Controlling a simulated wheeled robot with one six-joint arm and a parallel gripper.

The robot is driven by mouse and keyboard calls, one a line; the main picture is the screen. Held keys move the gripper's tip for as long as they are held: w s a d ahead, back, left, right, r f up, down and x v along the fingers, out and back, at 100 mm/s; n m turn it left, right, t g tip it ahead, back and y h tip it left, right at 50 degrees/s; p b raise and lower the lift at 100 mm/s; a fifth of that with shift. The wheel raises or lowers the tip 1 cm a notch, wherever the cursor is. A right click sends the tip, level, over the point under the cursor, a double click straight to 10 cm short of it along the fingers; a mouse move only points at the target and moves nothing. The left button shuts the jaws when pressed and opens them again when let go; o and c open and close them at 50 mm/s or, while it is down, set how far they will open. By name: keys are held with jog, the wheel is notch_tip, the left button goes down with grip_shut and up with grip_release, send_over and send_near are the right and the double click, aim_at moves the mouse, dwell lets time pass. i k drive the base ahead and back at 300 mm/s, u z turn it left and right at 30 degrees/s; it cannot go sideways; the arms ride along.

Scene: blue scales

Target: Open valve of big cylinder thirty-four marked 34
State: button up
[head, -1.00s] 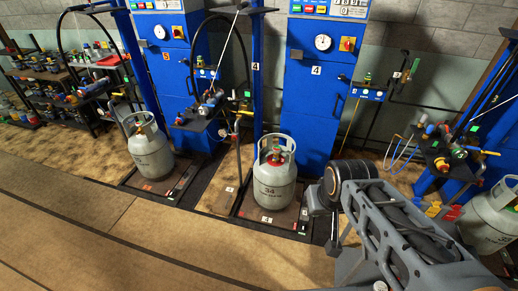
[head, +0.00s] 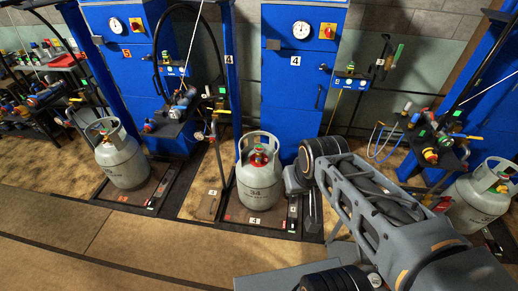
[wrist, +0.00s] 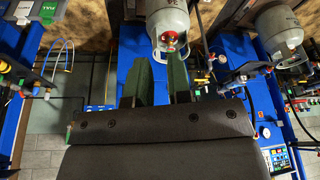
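The grey cylinder marked 34 (head: 260,188) stands upright on a low platform (head: 240,214), in front of the blue cabinet marked 4. Its valve (head: 258,158), with red and green parts, sits inside the collar at its top. In the wrist view the cylinder (wrist: 168,18) appears upside down at the top, with the red valve (wrist: 170,40) facing me. My gripper (wrist: 160,58) shows there as two dark green fingers with an empty gap between them. The valve lies beyond the fingertips, roughly in line with the gap, and looks apart from them. My gripper's fingers cannot be made out in the head view.
Another grey cylinder (head: 122,164) stands to the left, and a third (head: 478,203) at the right. The blue cabinet (head: 292,75) rises behind cylinder 34. Hoses and a fittings bracket (head: 180,118) stand left of it. The floor (head: 120,240) in front is clear.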

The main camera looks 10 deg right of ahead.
aim_at(258, 149)
jog(key=u, duration=0.35)
jog(key=i, duration=1.25)
jog(key=z, duration=0.6)
